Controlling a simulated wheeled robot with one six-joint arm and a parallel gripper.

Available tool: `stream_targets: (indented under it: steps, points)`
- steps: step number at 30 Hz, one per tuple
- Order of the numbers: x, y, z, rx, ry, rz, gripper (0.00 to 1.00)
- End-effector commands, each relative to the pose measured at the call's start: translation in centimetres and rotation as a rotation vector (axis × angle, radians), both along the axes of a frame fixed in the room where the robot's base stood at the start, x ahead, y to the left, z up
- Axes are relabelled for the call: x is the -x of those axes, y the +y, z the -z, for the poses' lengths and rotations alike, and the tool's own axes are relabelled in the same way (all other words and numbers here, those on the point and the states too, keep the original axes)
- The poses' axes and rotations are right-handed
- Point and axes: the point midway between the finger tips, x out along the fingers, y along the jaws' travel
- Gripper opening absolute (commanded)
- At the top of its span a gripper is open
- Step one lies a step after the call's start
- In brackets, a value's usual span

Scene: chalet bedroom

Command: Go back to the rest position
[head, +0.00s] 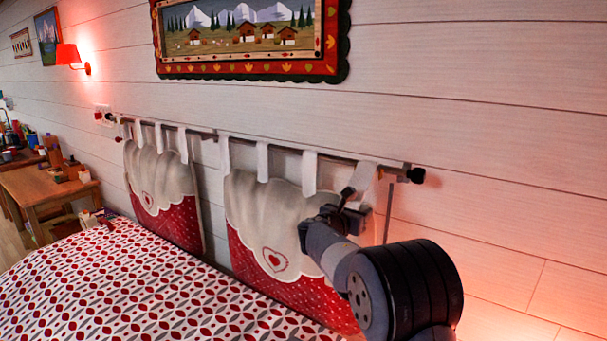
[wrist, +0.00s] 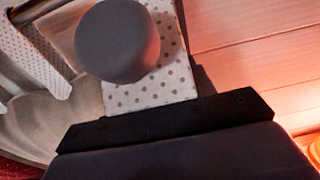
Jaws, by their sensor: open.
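My gripper (head: 353,194) is open at the right end of the curtain rod (head: 345,159), in front of the last white fabric tab (head: 364,176) in the head view. In the wrist view, a dotted white tab (wrist: 150,95) hangs close ahead, partly covered by a rounded grey shape (wrist: 118,42) that I cannot identify for certain. I cannot tell whether my gripper touches the tab or the rod. My arm reaches in from the lower right and hides part of the right headboard cushion (head: 262,225).
The bed (head: 120,285) with a red and white patterned cover fills the lower left. A framed chalet picture (head: 250,38) hangs above the rod. A lit red lamp (head: 68,54) is on the wall. A wooden table (head: 45,185) stands at far left. The wall right of the rod is bare.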

Motion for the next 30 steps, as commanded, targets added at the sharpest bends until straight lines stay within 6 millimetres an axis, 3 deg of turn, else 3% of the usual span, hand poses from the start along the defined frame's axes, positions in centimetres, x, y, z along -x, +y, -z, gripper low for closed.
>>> stream_targets:
  steps: [11, 18, 30]
  points:
    - [-1.8, -1.7, 0.2, 0.079, -0.129, 0.005, 0.51]
    - [-0.1, -0.5, -0.2, 0.075, -0.126, 0.004, 0.51]
    - [0.0, -0.2, 0.4, 0.073, -0.118, 0.003, 0.51]
